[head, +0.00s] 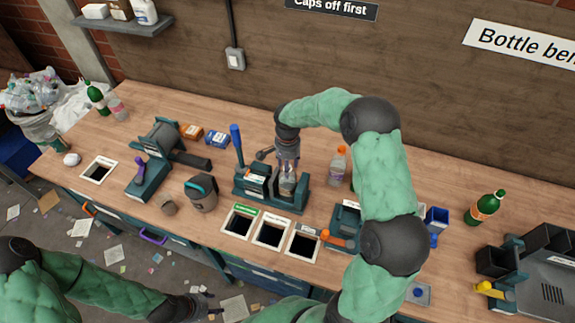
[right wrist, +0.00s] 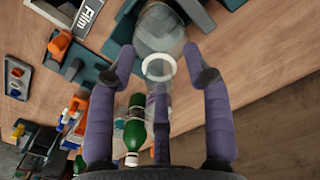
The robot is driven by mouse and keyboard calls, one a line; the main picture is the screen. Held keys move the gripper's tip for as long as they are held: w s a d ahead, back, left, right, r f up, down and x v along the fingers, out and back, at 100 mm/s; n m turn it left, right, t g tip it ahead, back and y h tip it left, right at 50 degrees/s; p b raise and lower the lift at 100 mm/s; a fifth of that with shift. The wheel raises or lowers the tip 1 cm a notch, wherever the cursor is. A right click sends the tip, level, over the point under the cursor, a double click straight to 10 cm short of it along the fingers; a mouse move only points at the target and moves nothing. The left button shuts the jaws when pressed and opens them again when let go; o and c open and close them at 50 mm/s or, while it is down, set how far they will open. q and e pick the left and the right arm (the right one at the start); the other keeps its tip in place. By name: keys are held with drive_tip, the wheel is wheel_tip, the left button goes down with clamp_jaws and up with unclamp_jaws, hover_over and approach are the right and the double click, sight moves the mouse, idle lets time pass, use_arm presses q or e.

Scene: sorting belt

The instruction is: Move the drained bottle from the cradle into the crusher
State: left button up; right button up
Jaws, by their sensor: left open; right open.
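A clear bottle (head: 287,185) stands in the teal cradle (head: 298,208) at the middle of the bench. In the right wrist view its pale neck ring (right wrist: 159,67) lies between my spread purple fingers. My right gripper (head: 287,160) is open, comes down from above over the bottle's top and partly hides it. No firm grip shows. My left gripper (head: 207,303) is open and empty at the lower edge of the head view, away from the bench top. I cannot tell for sure which machine is the crusher; one teal machine with a purple handle (head: 148,172) stands to the left.
Three labelled openings (head: 271,234) lie in front of the cradle. An orange-capped bottle (head: 338,166) stands to its right, and a green bottle (head: 485,207) farther right. A dark cup (head: 202,193) stands left. A machine with a yellow handle (head: 530,275) fills the right end.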

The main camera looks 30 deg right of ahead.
wheel_tip(320, 180, up, 12)
idle(0.5)
